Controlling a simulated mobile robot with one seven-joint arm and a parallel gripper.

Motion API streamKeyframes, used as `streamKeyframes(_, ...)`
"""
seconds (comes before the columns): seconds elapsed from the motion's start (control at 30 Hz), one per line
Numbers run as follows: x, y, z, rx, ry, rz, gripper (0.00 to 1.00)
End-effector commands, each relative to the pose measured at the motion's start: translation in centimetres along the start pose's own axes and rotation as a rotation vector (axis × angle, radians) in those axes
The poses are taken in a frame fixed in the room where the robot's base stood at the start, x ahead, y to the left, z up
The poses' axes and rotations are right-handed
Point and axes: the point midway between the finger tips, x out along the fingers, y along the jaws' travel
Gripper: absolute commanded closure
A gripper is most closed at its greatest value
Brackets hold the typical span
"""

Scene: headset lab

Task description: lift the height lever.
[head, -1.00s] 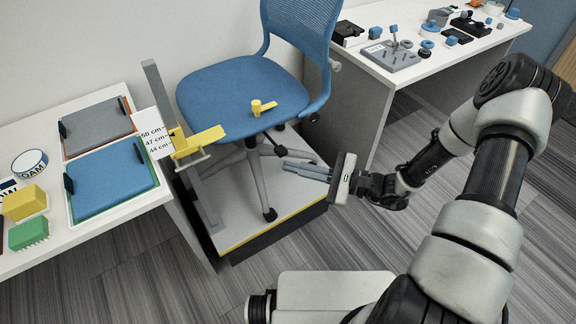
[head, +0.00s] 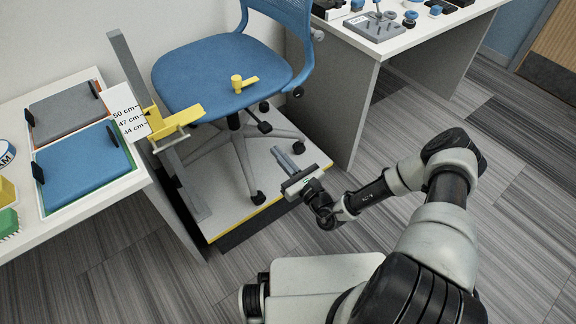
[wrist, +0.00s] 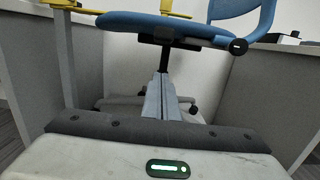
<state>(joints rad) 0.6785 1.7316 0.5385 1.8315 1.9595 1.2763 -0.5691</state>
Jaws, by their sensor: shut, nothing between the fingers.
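The blue office chair (head: 215,72) stands on a low platform. A dark paddle-ended lever (head: 264,127) sticks out under the right of its seat, seemingly the height lever. My gripper (head: 276,151) is shut and empty, a little below and right of that paddle in the head view, apart from it as far as I can tell. In the wrist view the closed fingers (wrist: 163,85) point toward the chair's column. A dark part (wrist: 188,42) shows under the seat there; I cannot tell whether it includes the lever. A round dark knob (wrist: 238,47) sits at the seat's right.
A height gauge post (head: 140,75) with a yellow pointer (head: 178,122) stands left of the chair. A yellow piece (head: 240,83) rests on the seat. White tables (head: 100,200) flank left and right (head: 425,45). The platform (head: 225,215) has a yellow edge. Floor at right is clear.

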Motion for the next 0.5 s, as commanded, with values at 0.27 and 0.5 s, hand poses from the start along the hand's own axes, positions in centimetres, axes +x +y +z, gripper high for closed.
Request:
streamKeyframes(0.27, 3.0, -0.1, 2.5, -0.002, -0.001, 0.001, 1.0)
streamKeyframes(0.5, 3.3, 0.0, 3.9, -0.001, 0.0, 0.001, 1.0)
